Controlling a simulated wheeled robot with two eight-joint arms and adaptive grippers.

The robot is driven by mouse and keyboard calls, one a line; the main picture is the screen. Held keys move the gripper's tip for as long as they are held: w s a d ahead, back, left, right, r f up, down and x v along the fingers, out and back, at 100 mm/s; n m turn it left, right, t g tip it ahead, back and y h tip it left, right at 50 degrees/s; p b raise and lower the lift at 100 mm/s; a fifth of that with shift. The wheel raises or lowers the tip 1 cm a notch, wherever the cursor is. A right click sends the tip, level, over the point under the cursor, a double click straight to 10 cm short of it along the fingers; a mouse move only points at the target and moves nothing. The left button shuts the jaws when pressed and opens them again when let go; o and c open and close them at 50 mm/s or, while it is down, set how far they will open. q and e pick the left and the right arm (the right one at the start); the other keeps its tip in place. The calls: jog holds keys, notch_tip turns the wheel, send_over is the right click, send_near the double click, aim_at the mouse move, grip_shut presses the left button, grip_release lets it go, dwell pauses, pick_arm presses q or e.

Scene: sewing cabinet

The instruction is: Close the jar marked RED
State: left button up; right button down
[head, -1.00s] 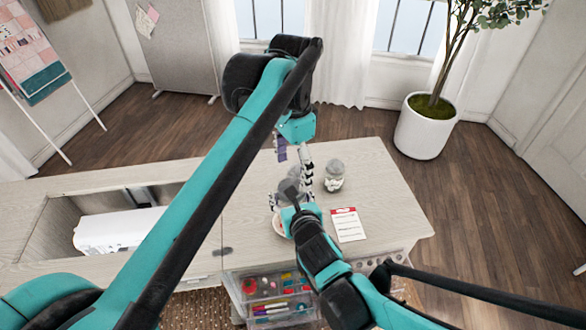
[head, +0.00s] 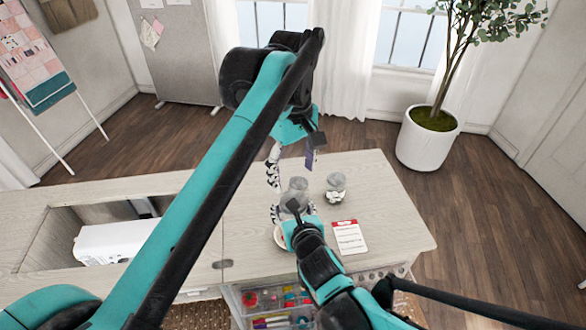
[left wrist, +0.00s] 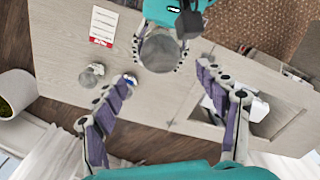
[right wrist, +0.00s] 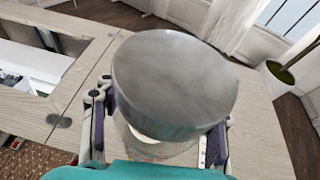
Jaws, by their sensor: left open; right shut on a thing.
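A clear jar with a grey lid (head: 297,186) is held by my right gripper (head: 294,212) above the cabinet top. In the right wrist view the round lid (right wrist: 175,82) covers the jar's mouth, with glass and something white below it; I cannot tell how tightly it sits. My left gripper (head: 291,168) is open and empty above this jar. In the left wrist view its spread fingers (left wrist: 167,74) point toward the lid (left wrist: 160,52), apart from it. A second grey-topped jar (head: 335,188) stands to the right, also seen in the left wrist view (left wrist: 91,76). No RED marking is readable.
A card with a red header (head: 349,237) lies in front of the second jar. A small dish (head: 279,236) is partly hidden by my right gripper. A clear drawer of colourful supplies (head: 268,305) is at the front. A white machine (head: 105,243) sits in the left recess.

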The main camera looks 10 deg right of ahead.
aim_at(293, 195)
pick_arm(q)
jog(key=n, duration=0.2)
jog(key=shift+r+n, duration=0.2)
jog(key=shift+n, duration=0.1)
jog(key=shift+f, duration=4.05)
